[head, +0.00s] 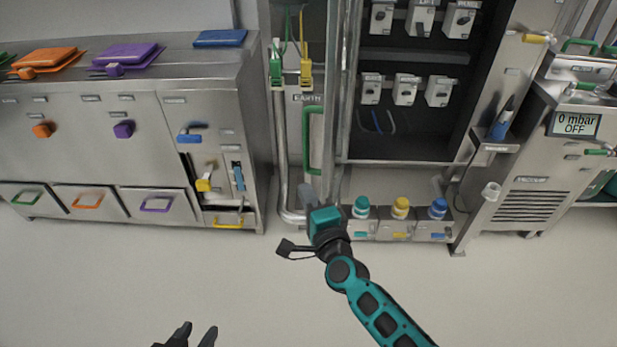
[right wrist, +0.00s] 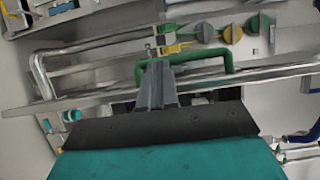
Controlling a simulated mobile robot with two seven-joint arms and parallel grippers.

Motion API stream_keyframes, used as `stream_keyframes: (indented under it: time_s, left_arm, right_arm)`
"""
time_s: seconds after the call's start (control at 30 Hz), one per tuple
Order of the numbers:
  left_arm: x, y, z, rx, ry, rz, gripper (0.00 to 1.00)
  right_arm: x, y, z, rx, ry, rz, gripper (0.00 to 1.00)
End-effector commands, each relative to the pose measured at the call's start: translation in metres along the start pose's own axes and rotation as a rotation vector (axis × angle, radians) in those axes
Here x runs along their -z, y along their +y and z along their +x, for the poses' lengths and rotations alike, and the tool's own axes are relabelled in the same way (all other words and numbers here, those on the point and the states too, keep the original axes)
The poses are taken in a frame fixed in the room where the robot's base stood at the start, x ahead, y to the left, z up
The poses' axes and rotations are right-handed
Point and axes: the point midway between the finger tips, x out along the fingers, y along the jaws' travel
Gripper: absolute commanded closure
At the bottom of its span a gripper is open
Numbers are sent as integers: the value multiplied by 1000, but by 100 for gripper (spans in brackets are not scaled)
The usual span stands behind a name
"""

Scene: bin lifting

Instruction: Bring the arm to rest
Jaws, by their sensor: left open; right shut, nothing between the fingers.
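My right gripper (head: 305,192) is at the end of the teal arm in the middle of the head view, just below a green door handle (head: 313,140). In the right wrist view its grey fingers (right wrist: 157,72) are together with nothing between them. Their tips overlap the green handle (right wrist: 190,57) there; whether they touch it I cannot tell. My left gripper (head: 187,337) shows only as dark fingers at the bottom edge of the head view, spread apart and empty over the floor.
A steel counter with coloured drawers (head: 90,200) stands left. An open cabinet (head: 410,125) holds switch boxes, with teal, yellow and blue-capped bottles (head: 400,208) below. A pump unit with a display (head: 575,124) stands right. The floor (head: 250,285) in front is clear.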

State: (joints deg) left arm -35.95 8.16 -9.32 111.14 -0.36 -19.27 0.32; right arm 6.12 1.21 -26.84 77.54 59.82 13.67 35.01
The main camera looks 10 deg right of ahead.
Motion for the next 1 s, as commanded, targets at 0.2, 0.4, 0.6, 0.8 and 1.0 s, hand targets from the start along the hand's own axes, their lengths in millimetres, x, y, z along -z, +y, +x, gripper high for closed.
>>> stream_keyframes:
  time_s: [0.2, 0.4, 0.6, 0.8, 1.0]
  left_arm:
    - [1, 0, 0, 0, 2, 0, 57]
    - [4, -1, 2, 1, 9, 2, 57]
    - [5, -1, 2, 1, 10, 2, 57]
    - [5, -1, 2, 1, 10, 2, 57]
    - [2, 0, 0, 0, 5, 1, 57]
  right_arm:
    - [-1, 2, -4, -4, -4, -20, 100]
    - [1, 31, -56, -83, -75, -328, 100]
    - [20, 74, -150, -260, -221, -901, 100]
    - [50, 98, -226, -440, -370, -1350, 100]
    - [66, 102, -254, -517, -436, -1525, 100]
